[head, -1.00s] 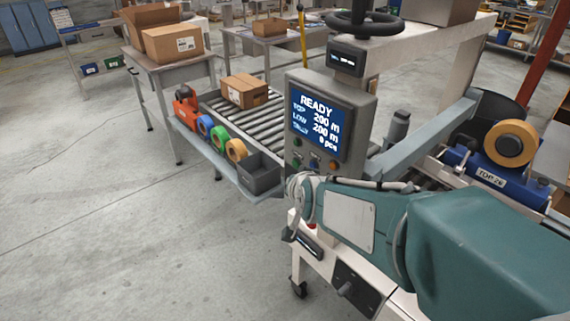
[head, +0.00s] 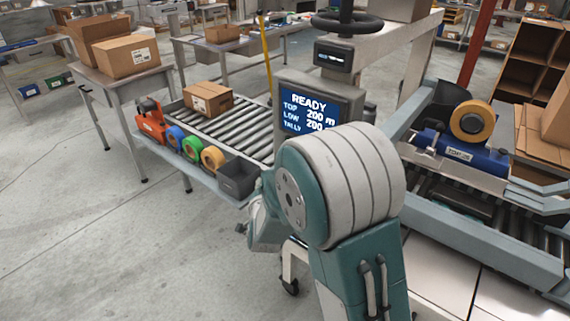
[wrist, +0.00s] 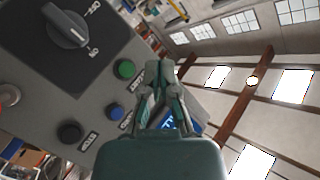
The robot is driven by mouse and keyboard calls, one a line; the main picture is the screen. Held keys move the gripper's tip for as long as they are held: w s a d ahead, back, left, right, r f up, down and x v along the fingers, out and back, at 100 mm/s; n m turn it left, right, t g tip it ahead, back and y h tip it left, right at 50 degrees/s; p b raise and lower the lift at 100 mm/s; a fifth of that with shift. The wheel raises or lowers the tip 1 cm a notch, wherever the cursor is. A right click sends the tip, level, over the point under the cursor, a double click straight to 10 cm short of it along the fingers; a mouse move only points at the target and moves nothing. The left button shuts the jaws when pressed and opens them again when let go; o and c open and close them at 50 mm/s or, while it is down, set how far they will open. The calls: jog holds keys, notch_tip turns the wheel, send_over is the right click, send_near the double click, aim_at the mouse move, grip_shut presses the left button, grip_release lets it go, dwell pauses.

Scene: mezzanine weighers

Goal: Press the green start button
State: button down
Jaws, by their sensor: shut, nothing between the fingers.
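In the wrist view, the green button (wrist: 125,69) sits on a grey control panel (wrist: 40,105), beside a printed label. My gripper (wrist: 163,66) is shut and empty, its fingertips just right of the green button in the picture. A gap shows between them, but I cannot tell the distance in depth. In the head view, my arm hides the buttons and the gripper. The screen (head: 309,112) there reads READY, its lower right part covered.
A rotary knob (wrist: 66,27) and a red button (wrist: 8,95) are also on the panel. In the head view, a roller conveyor (head: 225,125) carries a carton (head: 207,99), with tape rolls and a grey bin (head: 238,177) alongside. The floor at left is clear.

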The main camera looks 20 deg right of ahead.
jog(key=shift+w, duration=0.1)
jog(key=w+d, duration=0.5)
jog(key=d, duration=0.1)
jog(key=shift+d, duration=0.3)
dwell(1.5)
jog(key=shift+w+d+r, duration=0.1)
jog(key=shift+w+d, duration=0.1)
jog(key=shift+d, duration=0.2)
jog(key=shift+w+d, duration=0.25)
jog(key=shift+d, duration=0.1)
dwell(0.7)
jog(key=shift+s+a, duration=0.5)
jog(key=shift+a, duration=0.2)
